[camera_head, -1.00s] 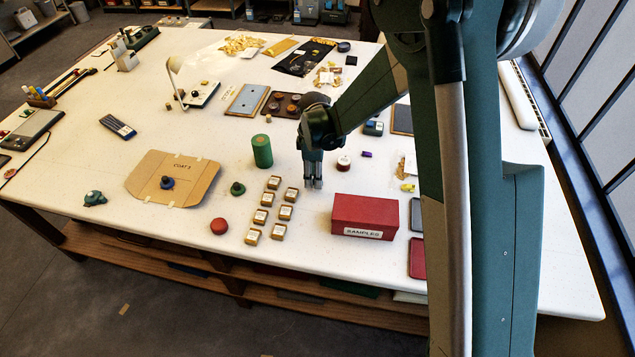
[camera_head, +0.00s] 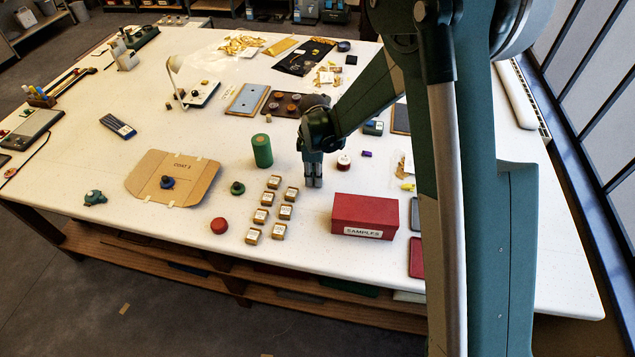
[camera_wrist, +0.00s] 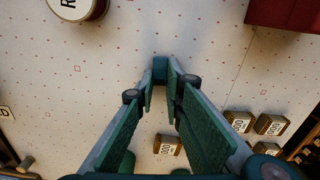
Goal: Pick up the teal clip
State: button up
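My gripper (camera_head: 313,185) points straight down, low over the white table, between the small tan boxes and the red SAMPLES box. In the wrist view its two fingers (camera_wrist: 161,88) are close together, with a small teal block between their tips. I take this block to be the teal clip (camera_wrist: 160,69); the fingertips appear to press on both its sides. Its lower part is hidden by the fingers. In the head view the clip cannot be made out at the fingertips.
Several tan labelled boxes (camera_head: 290,194) stand left of my gripper. A green cylinder (camera_head: 262,151) stands farther left. A teal lumpy object (camera_head: 95,198) lies at the front left.

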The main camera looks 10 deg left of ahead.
jog(key=shift+r, duration=0.15)
notch_tip(320, 180, up, 10)
dwell(0.9)
